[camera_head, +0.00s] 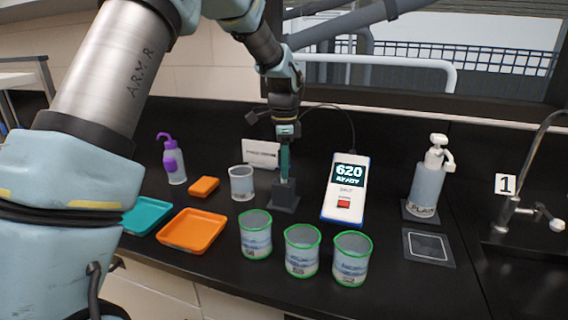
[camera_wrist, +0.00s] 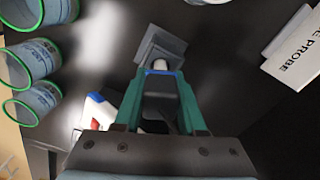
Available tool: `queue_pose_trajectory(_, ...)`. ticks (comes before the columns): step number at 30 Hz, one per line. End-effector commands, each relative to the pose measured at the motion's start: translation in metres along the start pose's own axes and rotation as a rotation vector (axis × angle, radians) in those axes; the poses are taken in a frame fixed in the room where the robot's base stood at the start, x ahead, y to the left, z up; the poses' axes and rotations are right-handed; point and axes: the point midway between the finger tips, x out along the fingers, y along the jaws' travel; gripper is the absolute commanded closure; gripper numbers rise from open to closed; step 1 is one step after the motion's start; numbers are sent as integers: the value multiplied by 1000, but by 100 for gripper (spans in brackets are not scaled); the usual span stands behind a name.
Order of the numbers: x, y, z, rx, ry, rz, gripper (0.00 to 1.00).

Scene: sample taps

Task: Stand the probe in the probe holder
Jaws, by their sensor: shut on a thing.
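My gripper (camera_head: 285,176) has teal fingers pointing down and is shut on the probe. In the wrist view the probe (camera_wrist: 160,72) shows between the fingers, dark with a blue band and a pale end. The grey probe holder (camera_head: 285,196) is a small block on a square base, directly below my fingertips. It also shows just beyond the fingertips in the wrist view (camera_wrist: 152,45). The probe's lower end meets the holder's top in both views; how deep it sits in it I cannot tell. The probe looks about upright.
A meter (camera_head: 345,190) reading 620 stands right of the holder, with a thin cable running to my gripper. A clear beaker (camera_head: 242,184) is close on the left. Three green-rimmed beakers (camera_head: 302,252) stand in front. A white sign (camera_head: 261,153) stands behind.

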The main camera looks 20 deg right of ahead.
Motion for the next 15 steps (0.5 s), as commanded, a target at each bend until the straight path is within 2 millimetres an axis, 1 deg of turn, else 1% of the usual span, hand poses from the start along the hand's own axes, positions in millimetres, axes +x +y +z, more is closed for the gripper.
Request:
queue_pose_trajectory(8, 0, 0, 0, 0, 0, 0, 100)
queue_pose_trajectory(9, 0, 0, 0, 0, 0, 0, 59)
queue_pose_trajectory(15, 0, 0, 0, 0, 0, 0, 37)
